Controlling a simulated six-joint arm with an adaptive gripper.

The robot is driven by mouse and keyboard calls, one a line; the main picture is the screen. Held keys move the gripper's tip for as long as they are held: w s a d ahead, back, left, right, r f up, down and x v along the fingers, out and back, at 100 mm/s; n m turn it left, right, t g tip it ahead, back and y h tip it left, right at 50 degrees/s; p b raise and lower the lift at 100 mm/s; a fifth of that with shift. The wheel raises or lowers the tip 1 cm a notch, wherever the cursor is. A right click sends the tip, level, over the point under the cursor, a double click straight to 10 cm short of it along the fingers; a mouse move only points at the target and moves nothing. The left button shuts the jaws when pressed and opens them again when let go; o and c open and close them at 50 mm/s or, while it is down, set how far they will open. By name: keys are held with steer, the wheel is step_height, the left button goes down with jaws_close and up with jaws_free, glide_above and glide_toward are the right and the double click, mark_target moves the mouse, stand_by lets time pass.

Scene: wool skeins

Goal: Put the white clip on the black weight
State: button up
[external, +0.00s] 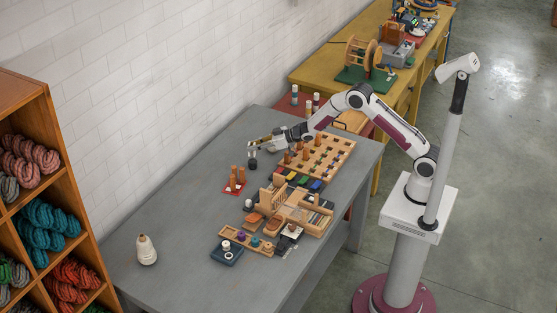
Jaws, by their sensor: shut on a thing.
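A small dark, round piece (252,164) shows just under the fingertips and looks like the black weight. Something pale shows between it and the fingers and may be the white clip. I cannot tell whether the dark piece stands on the table or hangs from the gripper.
A wooden peg board (326,158) lies right of my gripper. A red base with orange pegs (234,187) stands in front. Wooden trays (297,210) and a dark blue block (227,252) are nearer. A white cone (146,250) stands front left. The grey table's (180,215) left side is clear.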

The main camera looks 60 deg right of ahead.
steer(key=shift+f, duration=1.55)
steer(key=shift+f, duration=0.15)
steer(key=o, duration=0.9)
steer(key=shift+r, duration=0.2)
steer(key=shift+v, duration=6)
steer(key=shift+a, duration=0.1)
steer(key=shift+r, duration=0.15)
